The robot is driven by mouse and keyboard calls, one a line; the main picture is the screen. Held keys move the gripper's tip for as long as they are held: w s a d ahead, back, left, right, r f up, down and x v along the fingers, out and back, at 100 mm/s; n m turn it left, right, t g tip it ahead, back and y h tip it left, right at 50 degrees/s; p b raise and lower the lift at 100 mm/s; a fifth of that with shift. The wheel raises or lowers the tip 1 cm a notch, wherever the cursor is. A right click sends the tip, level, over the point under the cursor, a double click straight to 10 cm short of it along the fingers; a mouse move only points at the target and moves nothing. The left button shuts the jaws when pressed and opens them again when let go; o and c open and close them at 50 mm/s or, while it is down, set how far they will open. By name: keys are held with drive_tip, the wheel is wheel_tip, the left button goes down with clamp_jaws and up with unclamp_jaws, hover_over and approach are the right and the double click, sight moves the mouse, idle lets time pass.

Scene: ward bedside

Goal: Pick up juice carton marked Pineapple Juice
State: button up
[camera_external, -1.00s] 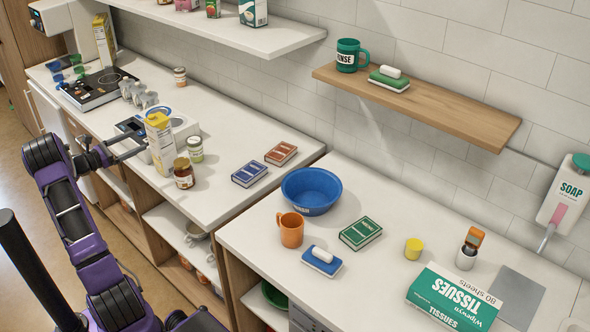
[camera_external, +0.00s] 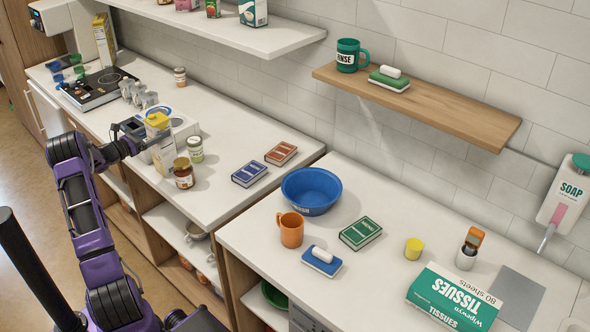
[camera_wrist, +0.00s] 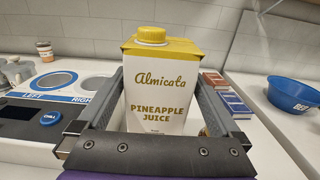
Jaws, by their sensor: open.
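The juice carton (camera_wrist: 160,92) is white and yellow with a yellow cap and reads "Almicata Pineapple Juice" in the wrist view. It stands upright on the left counter, and in the external view the carton (camera_external: 160,151) is partly hidden by my gripper. My gripper (camera_external: 150,141) is open. In the wrist view the two fingers of my gripper (camera_wrist: 162,92) lie on either side of the carton, with small gaps visible. The carton's lower part is hidden by the gripper body.
A machine with round wells (camera_wrist: 55,85) stands close left of the carton. Jars (camera_external: 184,172) stand close right of it. Blue and red books (camera_external: 249,174) and a blue bowl (camera_external: 311,190) are farther right. A white shelf (camera_external: 240,38) hangs above the counter.

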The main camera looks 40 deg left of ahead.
drive_tip(key=w, duration=0.4)
drive_tip(key=shift+w, duration=0.3)
drive_tip(key=shift+c, duration=0.3)
drive_tip(key=shift+f, duration=0.1)
clamp_jaws()
drive_tip(key=shift+a+r, duration=0.1)
drive_tip(key=shift+r, duration=0.1)
